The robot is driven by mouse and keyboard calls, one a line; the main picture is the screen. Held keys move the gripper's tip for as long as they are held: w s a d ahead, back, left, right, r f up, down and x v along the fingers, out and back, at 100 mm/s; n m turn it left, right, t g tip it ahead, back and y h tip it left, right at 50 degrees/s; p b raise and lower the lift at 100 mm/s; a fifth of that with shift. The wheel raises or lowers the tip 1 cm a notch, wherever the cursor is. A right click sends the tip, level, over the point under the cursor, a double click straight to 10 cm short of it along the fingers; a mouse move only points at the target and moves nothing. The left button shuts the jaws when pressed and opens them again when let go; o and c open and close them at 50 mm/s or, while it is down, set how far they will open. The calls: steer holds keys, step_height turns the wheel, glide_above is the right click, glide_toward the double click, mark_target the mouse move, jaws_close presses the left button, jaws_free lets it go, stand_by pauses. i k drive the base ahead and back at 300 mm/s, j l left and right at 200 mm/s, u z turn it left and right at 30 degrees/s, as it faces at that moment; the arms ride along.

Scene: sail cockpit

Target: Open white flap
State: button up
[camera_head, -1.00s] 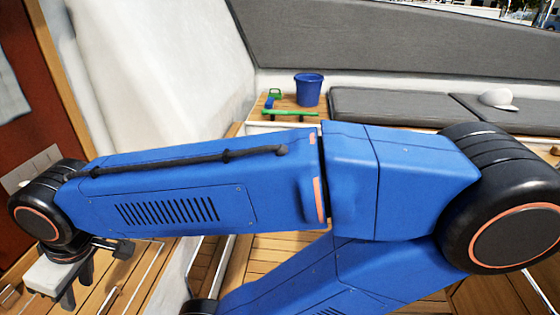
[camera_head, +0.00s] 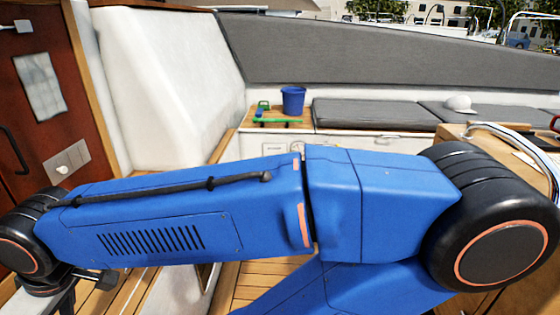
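A white locker front (camera_head: 375,142) runs under the grey seat cushions, with a small dark latch on it. My arm hides its lower part. I cannot tell for sure whether this is the white flap; its panel looks closed. My gripper (camera_head: 58,300) is only partly in view at the lower left, below the wrist joint, and far from the locker. Its fingertips are cut off by the frame edge, so I cannot see whether it is open or holds anything.
A blue bucket (camera_head: 293,100) and green-handled items (camera_head: 275,121) stand on a wooden ledge. A white cap (camera_head: 458,103) lies on the grey cushion (camera_head: 365,113). A red-brown door (camera_head: 40,90) is at the left. A wooden box (camera_head: 490,150) with a steel rail is at the right.

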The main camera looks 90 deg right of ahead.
mark_target(268, 149)
steer(key=j+z, duration=0.25)
steer(key=l+z, duration=0.15)
steer(key=z, duration=0.2)
steer(key=k+l+z, duration=0.15)
steer(key=z, duration=0.2)
steer(key=i+l+z, duration=0.2)
steer(key=z, duration=0.25)
steer(key=i+l+z, duration=0.25)
steer(key=z, duration=0.2)
steer(key=i+l+z, duration=0.25)
steer(key=z, duration=0.15)
steer(key=i+z, duration=0.45)
steer(key=k+l, duration=0.05)
steer(key=k, duration=0.05)
